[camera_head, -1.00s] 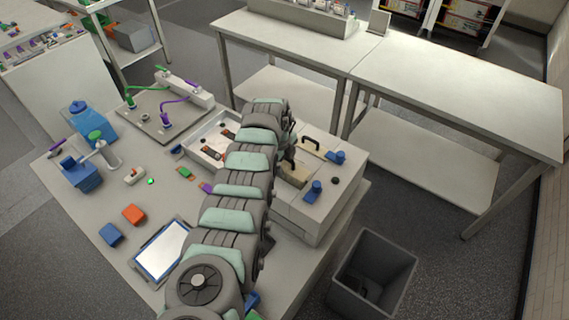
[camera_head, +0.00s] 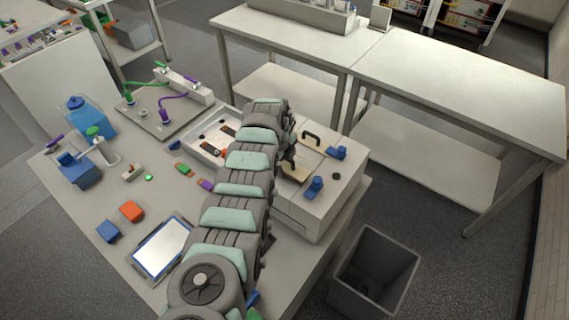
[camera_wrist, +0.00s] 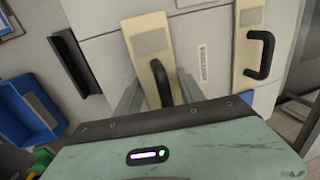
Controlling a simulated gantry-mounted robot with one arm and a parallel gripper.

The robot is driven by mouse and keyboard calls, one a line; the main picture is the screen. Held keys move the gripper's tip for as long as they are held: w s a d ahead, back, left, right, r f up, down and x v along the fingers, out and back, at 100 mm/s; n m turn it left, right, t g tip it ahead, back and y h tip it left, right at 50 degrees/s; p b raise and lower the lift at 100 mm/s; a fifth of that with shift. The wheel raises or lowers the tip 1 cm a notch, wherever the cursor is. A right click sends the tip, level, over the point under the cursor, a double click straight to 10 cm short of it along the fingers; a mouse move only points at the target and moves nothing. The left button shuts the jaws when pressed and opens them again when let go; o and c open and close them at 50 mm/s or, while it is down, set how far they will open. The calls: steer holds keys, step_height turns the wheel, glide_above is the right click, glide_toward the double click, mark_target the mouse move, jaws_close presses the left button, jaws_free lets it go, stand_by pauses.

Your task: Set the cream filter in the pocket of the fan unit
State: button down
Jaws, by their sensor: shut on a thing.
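The cream filter (camera_wrist: 148,35) is a flat panel with a grey label and a black handle. My gripper (camera_wrist: 160,88) is shut on that handle. In the head view, part of the filter (camera_head: 296,173) shows beside my arm at the top of the pale fan unit (camera_head: 316,212). The filter lies nearly in line with the unit's top; I cannot tell whether it is fully seated in the pocket. My gripper (camera_head: 288,158) is mostly hidden by my arm there. A second cream panel (camera_wrist: 249,38) with a black handle sits to the right in the wrist view.
Two blue knobs (camera_head: 315,187) (camera_head: 337,152) stand on the unit. A white tray (camera_head: 203,149) lies to its left. A dark bar (camera_wrist: 75,62) and a blue bin (camera_wrist: 27,112) are left in the wrist view. A grey waste bin (camera_head: 372,270) stands on the floor.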

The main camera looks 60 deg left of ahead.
steer(key=c, duration=0.6)
jaws_free()
steer(key=shift+s+d+r, duration=0.15)
steer(key=shift+s+r, duration=0.1)
steer(key=shift+r, duration=1.55)
steer(key=shift+s+d+r, duration=0.1)
steer(key=shift+s+r, duration=0.1)
steer(key=shift+r, duration=1.65)
steer(key=shift+s+d+r, duration=0.15)
steer(key=shift+s+r, duration=0.1)
steer(key=shift+r, duration=1.55)
